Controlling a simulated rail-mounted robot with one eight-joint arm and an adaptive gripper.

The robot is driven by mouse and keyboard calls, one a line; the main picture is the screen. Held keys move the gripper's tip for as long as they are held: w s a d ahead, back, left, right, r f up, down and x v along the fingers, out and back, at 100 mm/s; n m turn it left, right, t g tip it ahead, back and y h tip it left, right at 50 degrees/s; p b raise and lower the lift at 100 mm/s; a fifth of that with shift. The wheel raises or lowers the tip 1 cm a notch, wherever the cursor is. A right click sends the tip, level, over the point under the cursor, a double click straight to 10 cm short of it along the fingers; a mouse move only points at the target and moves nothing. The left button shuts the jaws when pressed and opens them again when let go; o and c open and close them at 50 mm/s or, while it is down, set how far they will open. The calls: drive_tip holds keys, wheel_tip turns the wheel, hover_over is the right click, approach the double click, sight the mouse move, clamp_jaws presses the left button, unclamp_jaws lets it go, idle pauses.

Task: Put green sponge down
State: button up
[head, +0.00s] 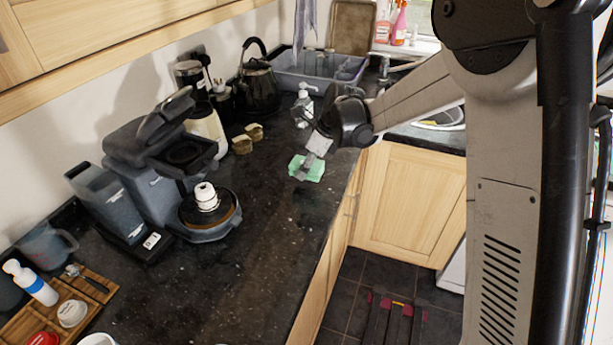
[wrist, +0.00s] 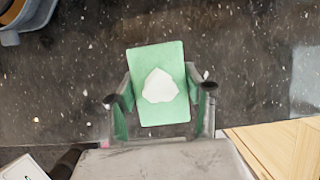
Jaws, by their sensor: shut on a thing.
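The green sponge (head: 309,169) is a light green block near the front edge of the dark worktop in the head view. In the wrist view the sponge (wrist: 175,110) lies between the two fingers, with a white patch on its upper face. My gripper (head: 305,165) is shut on the sponge, one finger at each long side; it also shows in the wrist view (wrist: 159,100). The sponge is over the dark speckled worktop (head: 265,225). I cannot tell whether its underside touches the surface.
A coffee machine (head: 150,170) stands at the left. A soap dispenser (head: 303,105), a black kettle (head: 259,85) and a grey dish tub (head: 300,72) stand farther back. Small yellowish pieces (head: 243,145) lie left of the sponge. The worktop in front of the sponge is clear.

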sight(306, 184)
drive_tip(key=shift+f, duration=1.95)
drive_tip(key=shift+f, duration=0.1)
drive_tip(key=o, duration=1.5)
drive_tip(key=shift+c, duration=0.2)
